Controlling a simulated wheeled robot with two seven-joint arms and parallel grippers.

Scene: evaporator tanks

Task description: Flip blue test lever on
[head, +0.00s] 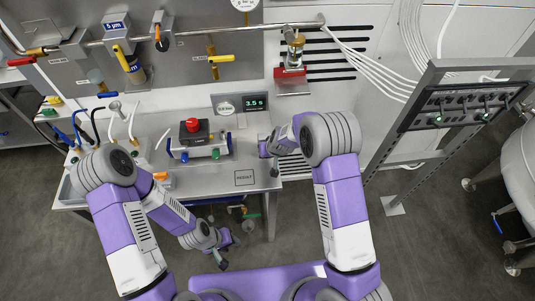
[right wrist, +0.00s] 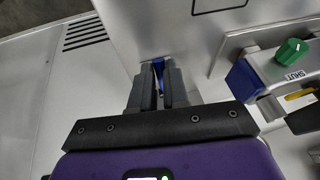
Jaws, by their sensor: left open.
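A small blue lever (right wrist: 158,67) shows in the right wrist view, at the pale panel between the tips of my right gripper (right wrist: 159,88). The fingers are close together with blue in the narrow gap; whether they press on it is unclear. In the head view my right gripper (head: 268,158) is at the right end of the steel counter, and the lever there is hidden or too small to make out. My left gripper (head: 228,248) is open and empty, low in front of the counter.
A box with a red button (head: 193,126) stands on the steel counter (head: 215,178), left of my right gripper. A green knob (right wrist: 291,51) marked SHUT is at right in the wrist view. A green display (head: 255,102) is behind. A switch rack (head: 465,104) stands at right.

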